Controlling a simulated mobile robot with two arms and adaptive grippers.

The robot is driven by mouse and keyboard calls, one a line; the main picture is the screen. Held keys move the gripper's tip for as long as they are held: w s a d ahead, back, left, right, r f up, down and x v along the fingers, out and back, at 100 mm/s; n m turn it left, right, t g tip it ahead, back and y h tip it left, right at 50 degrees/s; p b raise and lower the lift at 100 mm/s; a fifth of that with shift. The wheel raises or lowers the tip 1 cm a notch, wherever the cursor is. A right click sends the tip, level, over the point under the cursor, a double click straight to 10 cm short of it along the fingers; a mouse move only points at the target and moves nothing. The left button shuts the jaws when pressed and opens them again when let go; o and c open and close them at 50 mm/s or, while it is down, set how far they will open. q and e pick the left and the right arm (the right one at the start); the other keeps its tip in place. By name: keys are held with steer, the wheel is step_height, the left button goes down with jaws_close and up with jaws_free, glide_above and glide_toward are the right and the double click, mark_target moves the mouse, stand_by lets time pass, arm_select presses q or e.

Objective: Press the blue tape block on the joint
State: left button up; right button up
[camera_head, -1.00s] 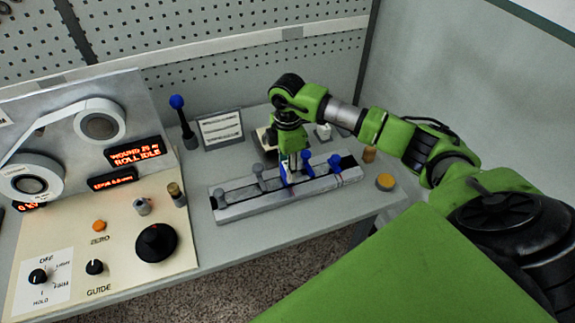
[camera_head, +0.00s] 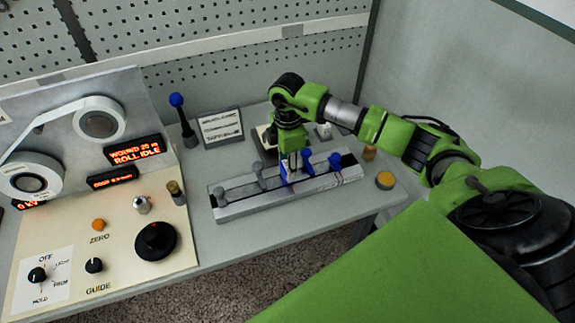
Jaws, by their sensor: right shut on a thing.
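My right gripper (camera_head: 293,168) points down over the grey splicing rail (camera_head: 235,211) on the table and is shut on the blue tape block (camera_head: 285,175), of which only a small part shows. The block is at the middle of the rail; whether it touches the joint cannot be told, as the gripper hides that spot. My left gripper is not in view.
A control panel (camera_head: 180,262) with knobs and two white reels (camera_head: 99,119) stands at the left. A blue-knobbed lever (camera_head: 177,101) and a small sign (camera_head: 222,128) stand behind the rail. An orange button (camera_head: 385,180) is right of it. The front table strip is clear.

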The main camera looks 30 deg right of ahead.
steer(key=shift+f, duration=0.35)
stand_by(0.3)
stand_by(0.7)
steer(key=shift+r+p, duration=2.8)
steer(key=shift+r, duration=1.3)
